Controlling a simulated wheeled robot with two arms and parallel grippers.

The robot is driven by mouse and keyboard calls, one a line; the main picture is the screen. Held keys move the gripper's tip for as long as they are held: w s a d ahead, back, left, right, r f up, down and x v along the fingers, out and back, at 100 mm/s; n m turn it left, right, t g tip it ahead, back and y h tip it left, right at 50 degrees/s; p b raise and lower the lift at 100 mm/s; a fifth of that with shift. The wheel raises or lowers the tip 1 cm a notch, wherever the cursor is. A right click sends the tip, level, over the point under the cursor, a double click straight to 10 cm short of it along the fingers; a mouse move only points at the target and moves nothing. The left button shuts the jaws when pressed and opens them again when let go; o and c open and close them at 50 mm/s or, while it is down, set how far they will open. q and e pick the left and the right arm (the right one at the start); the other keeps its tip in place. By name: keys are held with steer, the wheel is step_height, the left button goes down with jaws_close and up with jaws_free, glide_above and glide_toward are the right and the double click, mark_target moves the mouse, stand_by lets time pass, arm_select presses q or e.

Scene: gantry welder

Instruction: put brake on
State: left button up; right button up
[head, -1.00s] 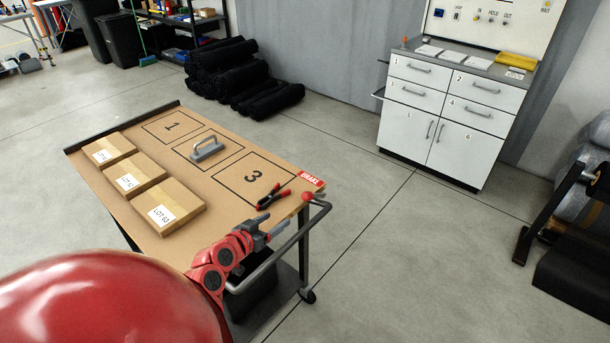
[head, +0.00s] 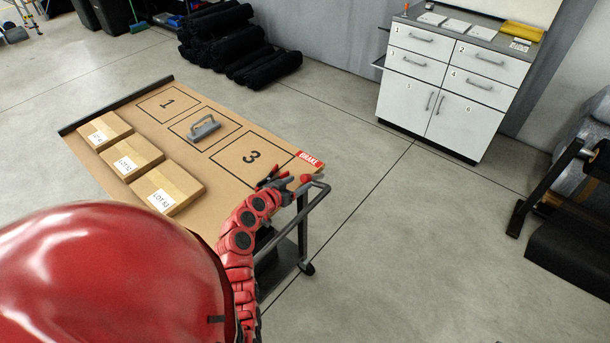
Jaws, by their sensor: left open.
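The cart (head: 225,178) has a red BRAKE label (head: 309,160) at its right corner. Below the label, a small red knob (head: 307,178) stands at the cart's edge by the handle rail (head: 300,222). My left gripper (head: 288,182) is open and just left of the knob, over the cart's near right edge. I cannot tell whether it touches the knob. The lever under the knob is mostly hidden. My right gripper is not in view.
Three lot boxes (head: 168,187) lie along the cart's left side. A grey handled block (head: 204,128) sits on the middle square. A white cabinet (head: 445,100) stands beyond clear floor.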

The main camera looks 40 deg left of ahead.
mark_target(303, 179)
arm_select(q)
steer(key=x, duration=0.3)
steer(key=shift+w+a+f+p, duration=0.1)
steer(key=shift+w+f+p, duration=0.1)
steer(key=shift+w+p, duration=0.15)
steer(key=shift+w, duration=0.35)
steer(key=shift+w+f, duration=0.3)
steer(key=shift+w, duration=0.1)
jaws_close()
stand_by(0.7)
